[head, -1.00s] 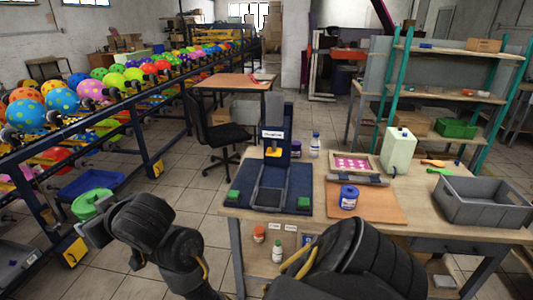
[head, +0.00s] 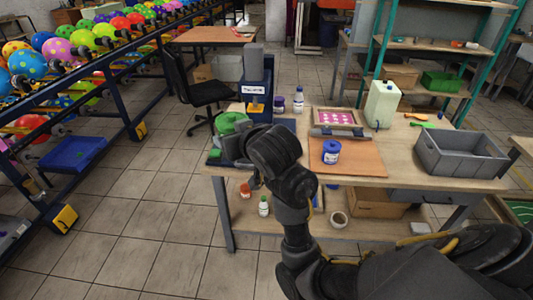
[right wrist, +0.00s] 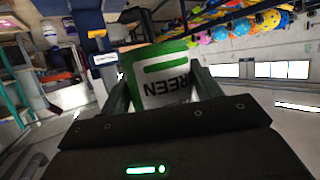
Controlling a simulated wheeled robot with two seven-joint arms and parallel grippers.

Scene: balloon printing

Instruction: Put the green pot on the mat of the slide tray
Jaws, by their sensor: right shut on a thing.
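The green pot (head: 233,122), with a green lid, is in my right gripper (head: 230,147). In the right wrist view, the pot (right wrist: 160,72) shows a white label reading GREEN, and the fingers of my right gripper (right wrist: 160,95) are shut on its sides. The pot is in front of the blue press (head: 255,92), over the table's left end. My arm and the pot hide most of the press base, so I cannot tell the gap below the pot. An orange-brown mat (head: 365,160) lies on the table to the right. My left gripper is not in view.
A blue-lidded pot (head: 331,152) stands on the orange-brown mat. Behind it are a framed tray with pink dots (head: 336,118) and a white jug (head: 382,103). Bottles (head: 298,100) stand beside the press. A grey bin (head: 462,160) fills the table's right end.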

